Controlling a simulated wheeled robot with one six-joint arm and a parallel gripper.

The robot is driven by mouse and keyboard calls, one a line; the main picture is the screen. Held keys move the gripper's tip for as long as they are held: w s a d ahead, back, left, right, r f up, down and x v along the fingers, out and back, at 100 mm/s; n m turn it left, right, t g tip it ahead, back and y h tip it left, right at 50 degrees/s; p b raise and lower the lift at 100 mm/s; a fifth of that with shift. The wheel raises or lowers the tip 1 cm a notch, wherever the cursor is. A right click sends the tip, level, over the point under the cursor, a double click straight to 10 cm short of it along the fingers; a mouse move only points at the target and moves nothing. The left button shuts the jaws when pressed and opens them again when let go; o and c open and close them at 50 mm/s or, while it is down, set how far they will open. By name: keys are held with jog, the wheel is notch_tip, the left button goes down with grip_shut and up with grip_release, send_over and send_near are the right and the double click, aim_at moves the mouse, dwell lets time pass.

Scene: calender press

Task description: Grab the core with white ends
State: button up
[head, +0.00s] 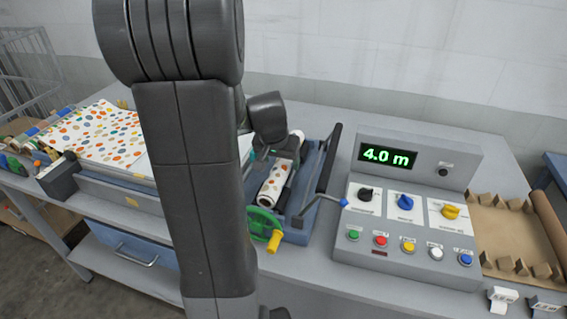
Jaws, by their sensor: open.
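My gripper (287,152) is partly in view behind my dark arm, low over the blue press bed (318,160). It is open, above the far end of a roll (272,188) wrapped in white dotted sheet. I cannot tell whether the gripper touches the roll. At the far left, several cores with coloured ends (14,163) lie in a rack, partly cut off by the picture edge. They are too small to tell surely which one has white ends. My arm hides the middle of the press.
A dotted sheet (95,135) lies left of my arm. A green wheel with a yellow handle (265,225) is at the press's near end. A grey console (410,225) reading 4.0 m stands right. A brown tray (512,235) with small wedges lies farther right.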

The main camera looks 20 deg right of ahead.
jog(key=shift+x, duration=1.3)
jog(key=c, duration=1.1)
